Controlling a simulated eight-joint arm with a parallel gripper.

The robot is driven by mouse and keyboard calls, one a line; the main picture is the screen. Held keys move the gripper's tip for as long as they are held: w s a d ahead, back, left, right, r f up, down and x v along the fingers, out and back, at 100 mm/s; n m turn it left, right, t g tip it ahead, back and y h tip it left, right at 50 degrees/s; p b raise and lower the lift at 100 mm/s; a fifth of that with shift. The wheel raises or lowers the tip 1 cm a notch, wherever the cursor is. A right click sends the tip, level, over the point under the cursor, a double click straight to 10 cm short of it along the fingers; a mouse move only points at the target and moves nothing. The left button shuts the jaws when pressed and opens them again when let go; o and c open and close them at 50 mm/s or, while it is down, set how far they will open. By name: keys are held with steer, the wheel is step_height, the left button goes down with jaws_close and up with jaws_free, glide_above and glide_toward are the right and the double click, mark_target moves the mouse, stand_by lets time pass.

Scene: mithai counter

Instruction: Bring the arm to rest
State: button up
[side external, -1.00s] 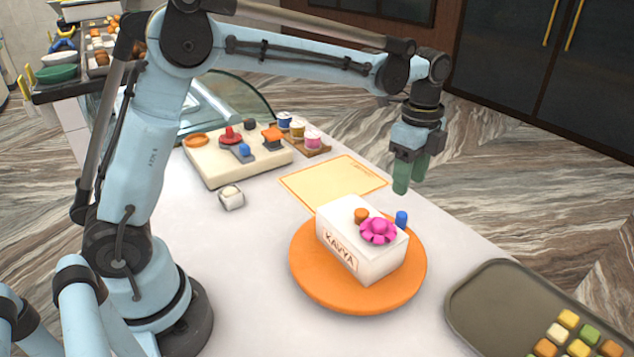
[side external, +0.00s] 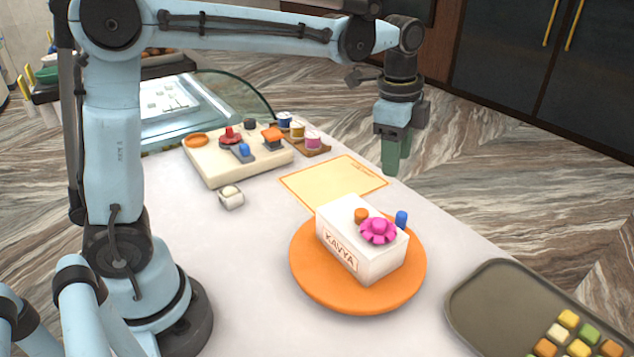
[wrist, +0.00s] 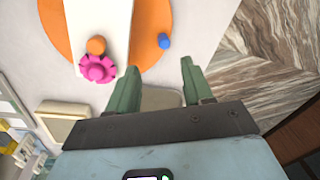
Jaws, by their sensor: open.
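My gripper (side external: 396,160) hangs in the air over the far edge of the counter, fingers pointing down. Its green fingers are apart and empty in the wrist view (wrist: 160,85). A white box (side external: 343,262) marked KAVYA sits on a round orange stand (side external: 318,293), in front of my gripper and apart from it. The box also shows in the wrist view (wrist: 100,25).
A cream board (side external: 209,172) with stamp-like pieces stands at the back left, beside several spools (side external: 297,130). An orange-edged sheet (side external: 335,182) lies flat behind the stand.

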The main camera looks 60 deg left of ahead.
steer(key=s+a+f+n+t, duration=0.2)
steer(key=s+n+t, duration=0.1)
steer(key=s+n, duration=0.3)
steer(key=s+a+f+n+t, duration=0.2)
steer(key=s+n+t, duration=0.1)
steer(key=s+n, duration=0.4)
steer(key=shift+s+a, duration=0.3)
steer(key=shift+s, duration=0.45)
